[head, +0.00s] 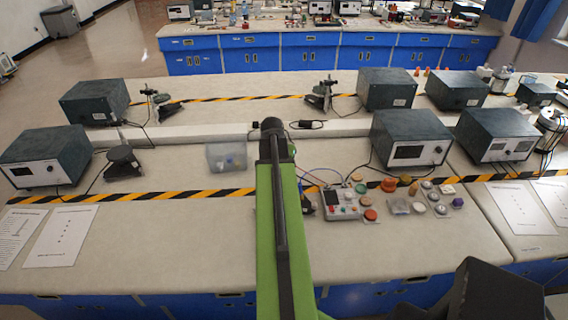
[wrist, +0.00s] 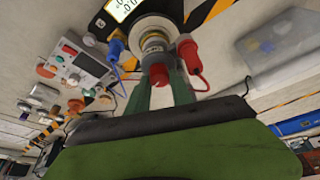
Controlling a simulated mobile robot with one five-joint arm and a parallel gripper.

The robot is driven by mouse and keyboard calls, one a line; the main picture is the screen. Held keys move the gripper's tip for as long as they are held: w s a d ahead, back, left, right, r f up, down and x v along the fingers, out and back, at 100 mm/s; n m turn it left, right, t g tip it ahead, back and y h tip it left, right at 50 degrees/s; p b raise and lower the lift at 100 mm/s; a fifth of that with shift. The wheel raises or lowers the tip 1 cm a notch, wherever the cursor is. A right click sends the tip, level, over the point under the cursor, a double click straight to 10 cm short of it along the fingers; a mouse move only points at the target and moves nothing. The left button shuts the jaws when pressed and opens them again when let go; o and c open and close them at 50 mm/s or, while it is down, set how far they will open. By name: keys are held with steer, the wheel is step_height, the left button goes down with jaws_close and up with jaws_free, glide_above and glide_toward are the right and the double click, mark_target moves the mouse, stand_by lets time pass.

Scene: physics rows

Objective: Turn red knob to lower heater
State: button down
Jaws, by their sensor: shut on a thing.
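A red knob (wrist: 158,75) shows in the wrist view on the end of a silver and white round part (wrist: 153,42) of a device with a small meter display (wrist: 122,8). My gripper (wrist: 160,84) has its two green fingers shut on the red knob. A red plug (wrist: 190,57) sits just right of the fingers and a blue plug (wrist: 115,48) to the left. In the head view my green arm hides the knob, most of the device and my fingertips. I cannot tell which way the knob is turned.
Right of my arm, a small control box (head: 342,203) with coloured buttons stands near several loose knobs (head: 370,214). A clear bin (head: 226,156) stands to the left. Dark instrument boxes (head: 410,140) line the bench.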

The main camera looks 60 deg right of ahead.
steer(key=m+g, duration=0.1)
steer(key=m, duration=0.3)
steer(key=shift+w+m+g, duration=0.15)
steer(key=shift+m+g, duration=0.15)
steer(key=shift+g, duration=0.1)
steer(key=shift+m+g+y, duration=0.4)
steer(key=shift+m+g, duration=0.1)
steer(key=shift+m, duration=1)
steer(key=c, duration=1.1)
jaws_free()
